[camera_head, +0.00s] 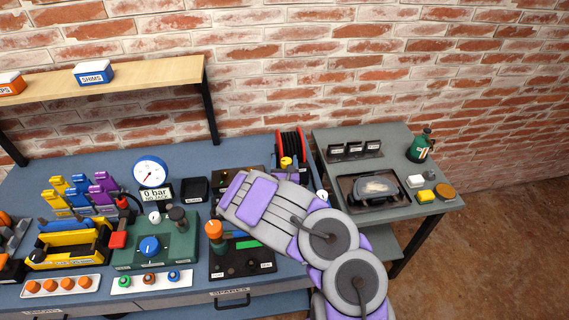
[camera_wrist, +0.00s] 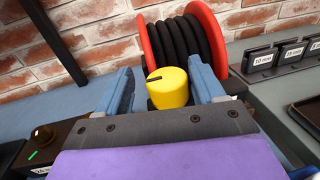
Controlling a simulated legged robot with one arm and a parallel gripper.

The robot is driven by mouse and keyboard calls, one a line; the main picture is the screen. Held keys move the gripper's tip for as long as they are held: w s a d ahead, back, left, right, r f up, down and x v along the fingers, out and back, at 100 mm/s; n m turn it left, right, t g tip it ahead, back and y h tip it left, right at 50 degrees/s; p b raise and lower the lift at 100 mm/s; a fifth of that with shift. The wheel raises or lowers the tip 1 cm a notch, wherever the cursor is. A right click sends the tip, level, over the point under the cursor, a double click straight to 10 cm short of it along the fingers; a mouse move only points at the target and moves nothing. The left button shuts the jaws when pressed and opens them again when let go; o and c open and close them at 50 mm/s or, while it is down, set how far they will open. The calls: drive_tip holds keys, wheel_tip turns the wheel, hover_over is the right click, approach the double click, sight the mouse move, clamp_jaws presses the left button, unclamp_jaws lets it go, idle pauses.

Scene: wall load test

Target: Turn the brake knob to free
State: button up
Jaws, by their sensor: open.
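The yellow brake knob (camera_wrist: 168,90) is at the front of a reel (camera_wrist: 180,42) with red flanges and a black wound hose or cable. A dark pointer line on its top points left in the wrist view. The knob also shows in the head view (camera_head: 286,162), just beyond my arm. My gripper (camera_wrist: 163,83) is open, with one blue-grey finger on each side of the knob and a visible gap at the left finger. Contact at the right finger cannot be told. My gripper body hides the knob's lower part and any marks around it.
A green pump unit (camera_head: 178,246) with a blue knob, and a dark panel (camera_head: 228,262) with an orange-topped lever, stand left of my arm. A gauge (camera_head: 150,172) reads near "0 bar". A grey side table (camera_head: 345,135) stands right. The brick wall is close behind the reel.

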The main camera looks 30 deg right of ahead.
drive_tip(key=shift+d, duration=0.35)
drive_tip(key=shift+d+f, duration=0.1)
drive_tip(key=shift+d, duration=0.1)
drive_tip(key=c, duration=0.3)
drive_tip(key=shift+a, duration=0.15)
drive_tip(key=c, duration=0.6)
drive_tip(key=shift+c, duration=0.2)
